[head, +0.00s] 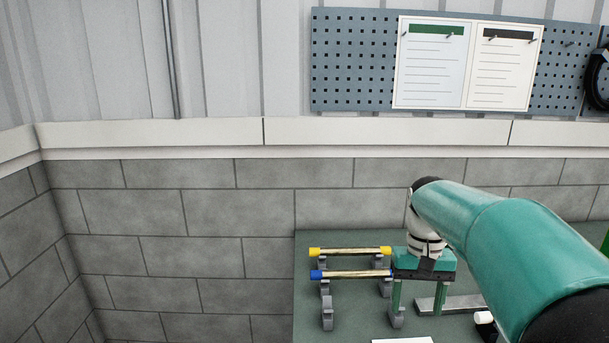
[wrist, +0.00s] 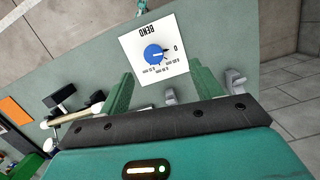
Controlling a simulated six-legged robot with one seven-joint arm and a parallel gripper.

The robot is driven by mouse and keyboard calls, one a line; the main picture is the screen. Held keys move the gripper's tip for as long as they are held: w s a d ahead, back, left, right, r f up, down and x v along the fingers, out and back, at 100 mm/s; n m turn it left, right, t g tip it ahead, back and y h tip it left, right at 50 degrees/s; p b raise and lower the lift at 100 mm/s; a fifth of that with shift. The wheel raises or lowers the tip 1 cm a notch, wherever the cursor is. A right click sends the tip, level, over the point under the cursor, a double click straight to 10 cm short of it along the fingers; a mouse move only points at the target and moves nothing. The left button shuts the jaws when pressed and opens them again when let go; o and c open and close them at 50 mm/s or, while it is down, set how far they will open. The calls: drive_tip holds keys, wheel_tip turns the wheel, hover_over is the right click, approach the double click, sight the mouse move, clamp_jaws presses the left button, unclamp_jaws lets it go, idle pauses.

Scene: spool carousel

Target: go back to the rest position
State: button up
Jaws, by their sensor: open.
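My gripper (head: 419,298) hangs over the green-grey bench (head: 309,325), fingers pointing down. Its two green fingers are spread apart with nothing between them. In the wrist view the open gripper (wrist: 161,75) faces a white card (wrist: 176,30) with a blue dial (wrist: 153,54) and the word BEND. A rod with yellow ends (head: 350,251) and a rod with blue ends (head: 347,274) lie on grey supports just left of my gripper. I cannot tell whether the gripper touches the supports near it.
An empty-looking grey support (head: 327,313) stands at the front left of the bench. A grey bar (head: 455,303) and a white-ended cylinder (head: 484,318) lie to the right, partly behind my arm. A pegboard (head: 355,60) with two sheets hangs on the wall. The wrist view shows an orange patch (wrist: 14,110).

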drive_tip(key=s+a+t, duration=0.3)
drive_tip(key=s, duration=0.5)
drive_tip(key=s+a+n+t, duration=0.1)
drive_tip(key=s+a+t, duration=0.3)
drive_tip(key=s, duration=0.5)
drive_tip(key=shift+s+n+t, duration=0.15)
drive_tip(key=shift+n+t, duration=0.15)
